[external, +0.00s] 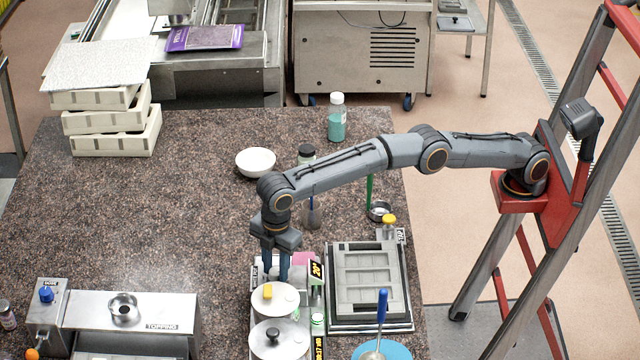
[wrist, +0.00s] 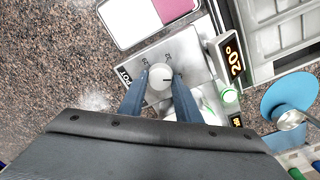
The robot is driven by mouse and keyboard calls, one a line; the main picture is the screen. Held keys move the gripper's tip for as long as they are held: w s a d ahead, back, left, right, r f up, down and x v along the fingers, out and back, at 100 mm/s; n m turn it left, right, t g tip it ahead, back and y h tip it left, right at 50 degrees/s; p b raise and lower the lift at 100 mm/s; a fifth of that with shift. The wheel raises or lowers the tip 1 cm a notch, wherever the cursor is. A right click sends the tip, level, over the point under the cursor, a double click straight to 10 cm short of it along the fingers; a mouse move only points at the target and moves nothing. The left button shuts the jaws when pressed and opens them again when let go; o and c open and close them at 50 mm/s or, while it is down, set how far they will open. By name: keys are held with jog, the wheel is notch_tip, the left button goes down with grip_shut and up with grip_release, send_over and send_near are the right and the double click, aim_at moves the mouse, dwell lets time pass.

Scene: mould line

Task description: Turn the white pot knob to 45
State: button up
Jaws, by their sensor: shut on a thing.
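The white pot knob (wrist: 159,77) is round with a dark mark pointing to the right in the wrist view. It sits on a metal panel with printed numbers around it and a "POT" label. My gripper (wrist: 160,80) has its two blue fingers on either side of the knob, shut on it. In the external view my gripper (external: 277,276) points down at the back of the pot unit and hides the knob. A lit display (wrist: 232,58) beside the panel reads about 20°; this display also shows in the external view (external: 316,269).
Two white lids, one with a yellow knob (external: 285,300) and one with a black knob (external: 290,339), lie just in front of my gripper. A grey mould tray (external: 337,318) is to the right. A white bowl (external: 256,163) and bottle (external: 337,118) stand behind.

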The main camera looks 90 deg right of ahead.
jog(key=shift+r, duration=0.1)
dwell(0.3)
jog(key=o, duration=1.1)
jog(key=shift+c, duration=0.2)
